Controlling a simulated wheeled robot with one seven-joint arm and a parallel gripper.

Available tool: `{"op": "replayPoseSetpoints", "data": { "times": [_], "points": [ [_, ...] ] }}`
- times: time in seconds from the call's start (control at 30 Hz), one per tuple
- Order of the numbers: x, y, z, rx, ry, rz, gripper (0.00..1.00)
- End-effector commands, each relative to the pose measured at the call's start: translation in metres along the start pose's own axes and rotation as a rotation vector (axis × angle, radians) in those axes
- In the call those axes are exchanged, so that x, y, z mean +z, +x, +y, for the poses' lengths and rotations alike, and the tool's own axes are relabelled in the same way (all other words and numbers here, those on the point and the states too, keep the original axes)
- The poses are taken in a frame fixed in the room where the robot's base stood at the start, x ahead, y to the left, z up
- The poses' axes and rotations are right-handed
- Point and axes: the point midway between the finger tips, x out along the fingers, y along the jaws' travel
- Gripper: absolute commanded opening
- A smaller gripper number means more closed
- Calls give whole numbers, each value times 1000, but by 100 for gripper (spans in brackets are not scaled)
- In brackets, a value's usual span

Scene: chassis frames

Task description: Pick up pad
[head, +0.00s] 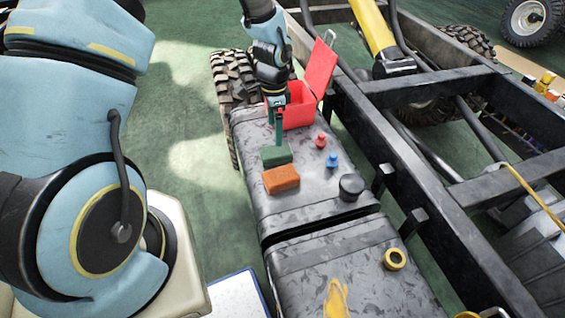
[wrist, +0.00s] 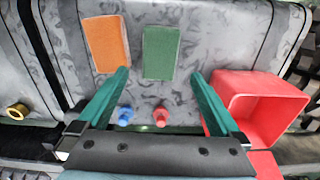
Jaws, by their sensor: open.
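A green pad (head: 277,155) and an orange pad (head: 281,180) lie flat and side by side on the grey metal tank top (head: 310,205). In the wrist view the green pad (wrist: 161,52) is beyond the fingertips, near the middle, and the orange pad (wrist: 106,43) is to its left. My gripper (head: 277,138) points down above the tank, close to the green pad in the head view. In the wrist view my gripper (wrist: 160,74) has its two green fingers spread wide with nothing between the tips.
An open red box (head: 298,116) with its lid (head: 322,66) raised stands behind my gripper. A red peg (head: 321,141), a blue peg (head: 332,160) and a black cap (head: 351,187) stand right of the pads. The dark chassis frame (head: 430,190) runs along the right.

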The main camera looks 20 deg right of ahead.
Motion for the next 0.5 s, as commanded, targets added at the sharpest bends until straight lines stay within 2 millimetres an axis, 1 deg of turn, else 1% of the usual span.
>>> {"op": "replayPoseSetpoints", "data": {
  "times": [0.23, 0.33, 0.5],
  "points": [
    [1, 37, 1, 4, -1, -3, 100],
    [0, 46, 1, 2, -2, -1, 100],
    [1, 55, 1, 3, -3, -2, 100]
  ]
}}
